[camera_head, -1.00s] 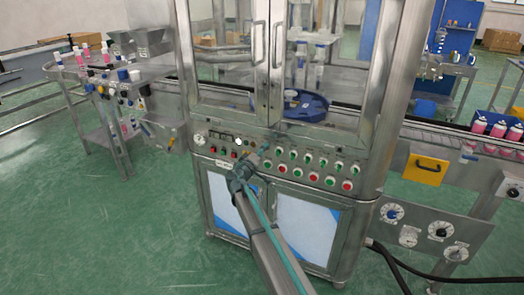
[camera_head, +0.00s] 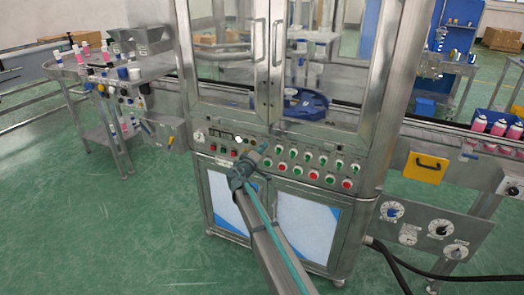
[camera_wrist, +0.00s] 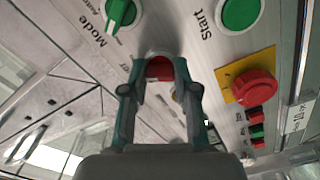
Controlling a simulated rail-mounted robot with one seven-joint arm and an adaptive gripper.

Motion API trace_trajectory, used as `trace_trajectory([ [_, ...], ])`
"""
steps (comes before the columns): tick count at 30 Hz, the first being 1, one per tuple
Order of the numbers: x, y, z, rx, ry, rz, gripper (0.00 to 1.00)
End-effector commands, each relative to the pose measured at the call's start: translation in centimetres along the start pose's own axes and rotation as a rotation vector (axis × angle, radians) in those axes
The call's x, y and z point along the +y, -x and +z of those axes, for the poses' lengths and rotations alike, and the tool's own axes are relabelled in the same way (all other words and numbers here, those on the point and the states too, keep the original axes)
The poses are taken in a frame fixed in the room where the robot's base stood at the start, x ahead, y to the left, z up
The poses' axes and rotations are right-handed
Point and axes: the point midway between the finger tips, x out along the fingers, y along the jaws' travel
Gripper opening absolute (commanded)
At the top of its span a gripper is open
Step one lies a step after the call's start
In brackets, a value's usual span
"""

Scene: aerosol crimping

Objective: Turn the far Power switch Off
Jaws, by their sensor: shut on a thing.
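My gripper (camera_wrist: 160,68) is shut on a dark red control (camera_wrist: 159,70) on the panel in the wrist view. The fingers cover its sides, and no label for it can be read. I cannot tell whether it is the Power switch. A green knob marked Mode (camera_wrist: 122,12) and a green button marked Start (camera_wrist: 240,12) are beyond the fingers. In the head view my gripper (camera_head: 265,149) reaches the control panel (camera_head: 330,165) of the steel cabinet, left of rows of green and red controls.
A red mushroom button on a yellow plate (camera_wrist: 256,87) sits right of my fingers, with small red and green switches (camera_wrist: 257,130) below it. In the head view a conveyor with pink cans (camera_head: 490,125) is on the right, and a cluttered side table (camera_head: 105,68) on the left.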

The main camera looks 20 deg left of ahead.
Motion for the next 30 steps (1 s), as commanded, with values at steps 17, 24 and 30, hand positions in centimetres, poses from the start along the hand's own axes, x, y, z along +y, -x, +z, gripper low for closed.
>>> trace_trajectory([
  [17,-0.14,-0.03,0.03,0.0,0.415,0.001,0.0],
  [24,-0.08,-0.04,-0.01,0.0,0.64,0.0,0.0],
  [30,-0.04,-0.05,-0.04,0.0,0.807,0.0,0.0],
])
